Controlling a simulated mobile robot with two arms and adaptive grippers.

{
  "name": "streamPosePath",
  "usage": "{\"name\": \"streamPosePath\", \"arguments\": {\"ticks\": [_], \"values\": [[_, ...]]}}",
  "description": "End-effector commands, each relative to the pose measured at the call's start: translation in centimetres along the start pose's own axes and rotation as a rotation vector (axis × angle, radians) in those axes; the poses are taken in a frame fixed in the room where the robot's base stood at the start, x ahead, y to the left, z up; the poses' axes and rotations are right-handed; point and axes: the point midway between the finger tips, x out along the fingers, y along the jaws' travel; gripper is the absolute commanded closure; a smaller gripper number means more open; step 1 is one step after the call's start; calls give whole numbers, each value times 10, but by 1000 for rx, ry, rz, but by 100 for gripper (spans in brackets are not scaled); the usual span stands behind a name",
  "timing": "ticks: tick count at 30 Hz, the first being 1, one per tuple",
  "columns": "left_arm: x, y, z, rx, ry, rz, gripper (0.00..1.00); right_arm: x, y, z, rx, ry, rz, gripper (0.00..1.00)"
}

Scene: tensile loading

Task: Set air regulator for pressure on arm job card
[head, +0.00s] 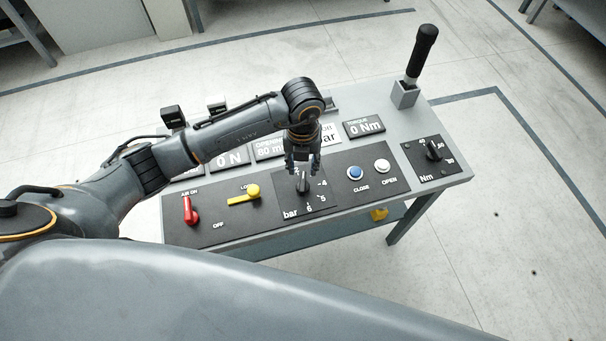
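The air regulator is a black knob (304,186) on a dark dial plate (322,202) marked "bar", with numbers such as 4, 5 and 6 showing around it. My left gripper (302,170) points down right over the knob, its fingertips apart on either side of the knob's top. I cannot tell whether they touch it. The gripper hides part of the dial. A white display (330,134) ending in "ar" is mostly hidden behind my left arm, so its value is unreadable. I cannot make out a job card. My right gripper is out of view.
The grey bench (455,184) also holds a red air lever (190,211), a yellow lever (245,195), a blue CLOSE button (355,173), a white OPEN button (382,166), a Nm knob (434,150) and an upright black-handled tool (422,52). Open floor lies right.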

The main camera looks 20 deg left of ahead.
Motion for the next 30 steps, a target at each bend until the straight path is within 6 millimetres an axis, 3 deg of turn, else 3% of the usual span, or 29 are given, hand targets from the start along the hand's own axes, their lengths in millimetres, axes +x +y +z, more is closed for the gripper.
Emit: {"name": "streamPosePath", "arguments": {"ticks": [3,10,23,28,30], "values": [[24,0,-1,-1,4,2,62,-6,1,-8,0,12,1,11],[58,0,0,1,2,0,62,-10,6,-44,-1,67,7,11],[68,0,0,2,-1,-2,62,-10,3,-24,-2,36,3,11],[68,0,0,2,-1,-2,97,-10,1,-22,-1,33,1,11],[68,0,0,2,-1,-2,100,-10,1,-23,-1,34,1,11]]}}
